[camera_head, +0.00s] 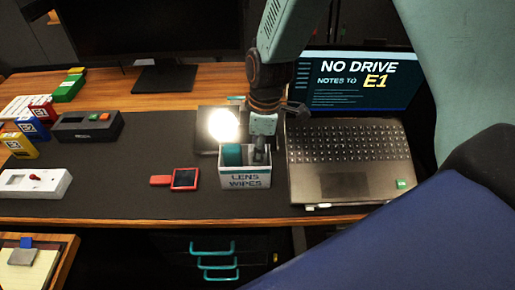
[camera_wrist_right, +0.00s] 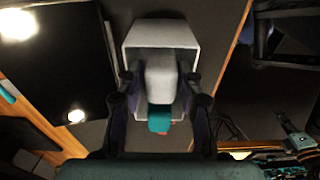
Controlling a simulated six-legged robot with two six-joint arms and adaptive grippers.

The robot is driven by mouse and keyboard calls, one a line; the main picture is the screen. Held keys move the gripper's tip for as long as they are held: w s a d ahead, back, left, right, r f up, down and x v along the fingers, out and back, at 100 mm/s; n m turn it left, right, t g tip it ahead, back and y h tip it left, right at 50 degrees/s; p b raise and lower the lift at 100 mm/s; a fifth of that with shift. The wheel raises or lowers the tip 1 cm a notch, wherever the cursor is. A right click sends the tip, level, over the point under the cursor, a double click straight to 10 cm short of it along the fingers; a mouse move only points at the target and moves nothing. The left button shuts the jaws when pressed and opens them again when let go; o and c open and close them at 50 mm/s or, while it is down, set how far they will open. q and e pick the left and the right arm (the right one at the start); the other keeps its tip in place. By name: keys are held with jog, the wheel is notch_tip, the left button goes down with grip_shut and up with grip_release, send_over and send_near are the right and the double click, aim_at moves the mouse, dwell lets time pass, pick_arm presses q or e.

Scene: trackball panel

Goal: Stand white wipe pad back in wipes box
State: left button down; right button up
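The wipes box (camera_head: 246,180), a white open-topped box labelled LENS WIPES, stands on the dark desk mat left of the laptop. It also shows in the wrist view (camera_wrist_right: 164,30). A teal rounded piece (camera_head: 231,155) stands in its left part. My right gripper (camera_head: 260,151) points down at the right part of the box. In the wrist view, a pale block that looks like the white wipe pad (camera_wrist_right: 161,76) lies between my right fingers, within the box outline. Whether the fingers press on it is unclear. Its lower part is hidden. My left gripper is not in view.
An open laptop (camera_head: 346,160) stands close to the box's right. A white switch unit (camera_head: 33,183) and coloured boxes are farther left.

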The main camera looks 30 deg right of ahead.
notch_tip(320, 180, up, 12)
jog(key=d+p, duration=0.1)
jog(key=p, duration=0.1)
jog(key=shift+s+r+p, duration=0.2)
jog(key=shift+s+p, duration=0.05)
jog(key=shift+p, duration=0.1)
dwell(0.3)
